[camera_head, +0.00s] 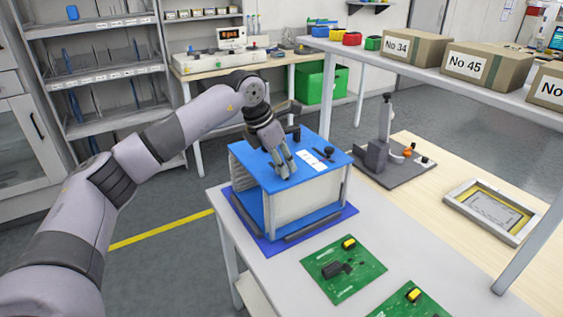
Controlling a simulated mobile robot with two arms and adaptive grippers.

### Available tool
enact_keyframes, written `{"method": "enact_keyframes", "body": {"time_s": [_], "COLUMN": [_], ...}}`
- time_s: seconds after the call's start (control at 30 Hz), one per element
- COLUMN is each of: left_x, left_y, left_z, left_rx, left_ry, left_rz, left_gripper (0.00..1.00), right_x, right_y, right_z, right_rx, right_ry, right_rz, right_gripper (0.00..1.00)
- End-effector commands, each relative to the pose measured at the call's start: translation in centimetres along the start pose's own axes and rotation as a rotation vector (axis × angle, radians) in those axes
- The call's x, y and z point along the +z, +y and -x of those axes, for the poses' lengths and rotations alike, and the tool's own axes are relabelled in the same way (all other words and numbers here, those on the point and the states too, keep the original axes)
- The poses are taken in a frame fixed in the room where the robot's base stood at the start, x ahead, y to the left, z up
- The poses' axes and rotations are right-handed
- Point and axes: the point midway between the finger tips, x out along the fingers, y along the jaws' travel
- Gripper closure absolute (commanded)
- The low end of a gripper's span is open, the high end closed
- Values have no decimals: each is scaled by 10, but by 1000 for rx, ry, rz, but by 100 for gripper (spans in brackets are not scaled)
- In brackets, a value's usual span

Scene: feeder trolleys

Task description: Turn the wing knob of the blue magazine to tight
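The blue magazine (270,186) is an open-sided box with a blue top plate and pale slotted walls. It stands on a dark blue mat (345,212) on the grey table. A small black knob-like part (329,151) shows on the top plate, beside a white label (313,160). I cannot tell if it is the wing knob. My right gripper is not in view.
Two green circuit boards (343,268) (409,304) lie on the table in front of the magazine. A shelf with numbered boxes (487,66) overhangs there.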

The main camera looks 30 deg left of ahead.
Motion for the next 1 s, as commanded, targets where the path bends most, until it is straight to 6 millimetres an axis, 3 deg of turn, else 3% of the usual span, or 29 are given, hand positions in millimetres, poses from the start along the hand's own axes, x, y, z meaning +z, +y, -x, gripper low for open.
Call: {"method": "enact_keyframes", "body": {"time_s": [0.27,0.37,0.7,1.0], "left_x": [0,1,1,0], "left_y": [0,1,1,0], "left_z": [5,19,89,119], "left_rx": [1,2,2,0], "left_ry": [-1,-3,-3,0], "left_rz": [1,1,0,0], "left_gripper": [72,72,72,72], "right_x": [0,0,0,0], "right_y": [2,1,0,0], "right_z": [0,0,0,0], "right_rx": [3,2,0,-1], "right_ry": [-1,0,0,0], "right_rz": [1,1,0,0], "right_gripper": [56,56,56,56]}}
